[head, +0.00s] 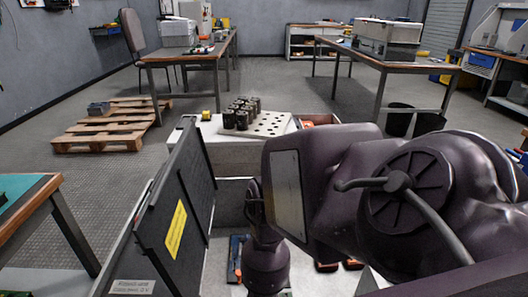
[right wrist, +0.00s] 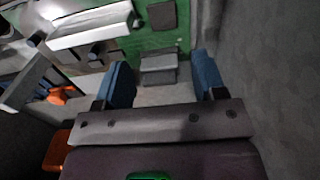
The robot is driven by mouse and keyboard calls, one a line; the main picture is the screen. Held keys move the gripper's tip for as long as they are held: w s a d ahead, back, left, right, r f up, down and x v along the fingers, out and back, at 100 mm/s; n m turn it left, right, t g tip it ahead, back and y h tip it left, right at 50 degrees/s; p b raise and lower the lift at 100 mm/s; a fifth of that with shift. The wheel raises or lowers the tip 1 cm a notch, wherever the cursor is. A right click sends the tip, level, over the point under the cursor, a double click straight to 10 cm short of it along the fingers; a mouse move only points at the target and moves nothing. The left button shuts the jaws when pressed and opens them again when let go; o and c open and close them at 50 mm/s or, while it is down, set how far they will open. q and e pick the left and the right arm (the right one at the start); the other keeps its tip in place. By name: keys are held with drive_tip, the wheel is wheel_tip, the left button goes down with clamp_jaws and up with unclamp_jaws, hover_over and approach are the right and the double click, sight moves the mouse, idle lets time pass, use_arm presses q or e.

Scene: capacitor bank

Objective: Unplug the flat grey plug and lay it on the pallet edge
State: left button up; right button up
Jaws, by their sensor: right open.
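In the right wrist view, a flat grey block (right wrist: 158,66), which looks like the grey plug, sits at the lower edge of a green panel (right wrist: 205,32). My right gripper (right wrist: 161,72) is open, with one blue finger on each side of the block. The block lies between or just beyond the fingertips, and I see no contact. In the head view my arm hides much of the cabinet front, and this gripper does not show. The wooden pallet (head: 98,140) lies on the floor at left. My left gripper is not in view.
A black cabinet door (head: 163,215) with a yellow label stands open. Several dark cylinders (head: 241,113) stand on the pale cabinet top (head: 215,133). A grey box (head: 98,108) sits on the pallet. Orange items (right wrist: 62,95) show left of the gripper. Tables stand behind.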

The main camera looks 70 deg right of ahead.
idle(0.8)
clamp_jaws()
drive_tip(key=shift+r, duration=0.1)
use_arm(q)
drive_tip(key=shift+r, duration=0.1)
use_arm(e)
drive_tip(key=shift+r, duration=0.15)
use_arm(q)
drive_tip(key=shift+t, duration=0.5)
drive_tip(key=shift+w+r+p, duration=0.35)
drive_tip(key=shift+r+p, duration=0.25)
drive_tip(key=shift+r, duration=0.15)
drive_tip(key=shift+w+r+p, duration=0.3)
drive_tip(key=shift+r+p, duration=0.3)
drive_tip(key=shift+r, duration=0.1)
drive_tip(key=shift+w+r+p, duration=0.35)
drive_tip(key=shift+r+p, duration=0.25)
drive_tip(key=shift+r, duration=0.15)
use_arm(e)
drive_tip(key=shift+r, duration=2.8)
